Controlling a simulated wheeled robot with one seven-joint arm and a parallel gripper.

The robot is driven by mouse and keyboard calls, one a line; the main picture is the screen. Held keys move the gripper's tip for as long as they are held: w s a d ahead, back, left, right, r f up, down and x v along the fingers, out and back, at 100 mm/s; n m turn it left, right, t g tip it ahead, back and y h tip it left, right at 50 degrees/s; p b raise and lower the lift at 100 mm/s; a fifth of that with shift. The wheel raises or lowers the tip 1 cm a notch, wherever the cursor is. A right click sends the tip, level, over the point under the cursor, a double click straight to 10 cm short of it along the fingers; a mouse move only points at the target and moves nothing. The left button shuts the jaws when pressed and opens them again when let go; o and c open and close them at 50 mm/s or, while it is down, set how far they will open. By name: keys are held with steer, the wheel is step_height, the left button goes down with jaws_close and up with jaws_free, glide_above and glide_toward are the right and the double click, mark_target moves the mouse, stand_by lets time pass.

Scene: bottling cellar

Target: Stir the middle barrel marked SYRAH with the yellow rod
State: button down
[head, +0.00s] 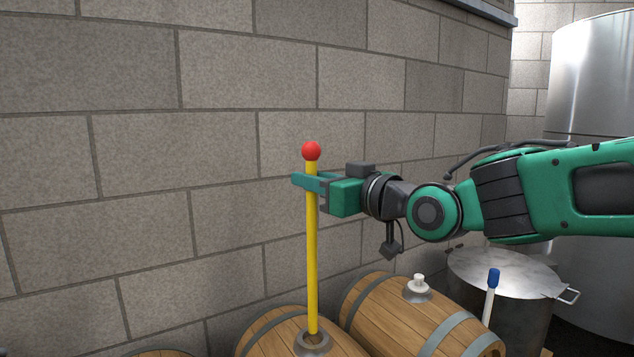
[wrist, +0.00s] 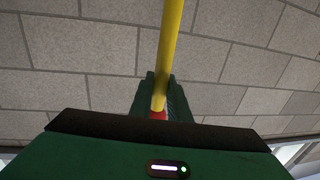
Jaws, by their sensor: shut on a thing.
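The yellow rod (head: 312,250) with a red ball on top stands nearly upright in the head view. Its lower end meets the bung hole collar (head: 313,343) of a wooden barrel (head: 268,337); how far it reaches inside is hidden. My gripper (head: 309,182) is shut on the rod just below the red ball. The wrist view also shows the rod (wrist: 170,50) between the green fingers (wrist: 160,100). No SYRAH marking is visible on any barrel.
A second barrel (head: 400,315) with a white bung (head: 419,281) lies to the right. A blue-capped white rod (head: 491,290) and a lidded metal pot (head: 505,272) stand beyond it. A steel tank (head: 595,90) is at the far right. A block wall (head: 150,150) closes the back. Part of another barrel (head: 160,353) shows at the bottom left.

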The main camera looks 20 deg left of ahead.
steer(key=shift+f, duration=1.6)
steer(key=shift+f, duration=2)
glide_above(315, 284)
steer(key=shift+w+a+f, duration=0.15)
steer(key=shift+f, duration=1)
steer(key=shift+w+a+f, duration=0.1)
steer(key=shift+a+f, duration=0.05)
steer(key=shift+f, duration=1.05)
steer(key=shift+w+a+f, duration=0.15)
steer(key=shift+f, duration=1.1)
steer(key=shift+f, duration=3.4)
steer(key=shift+s, duration=0.1)
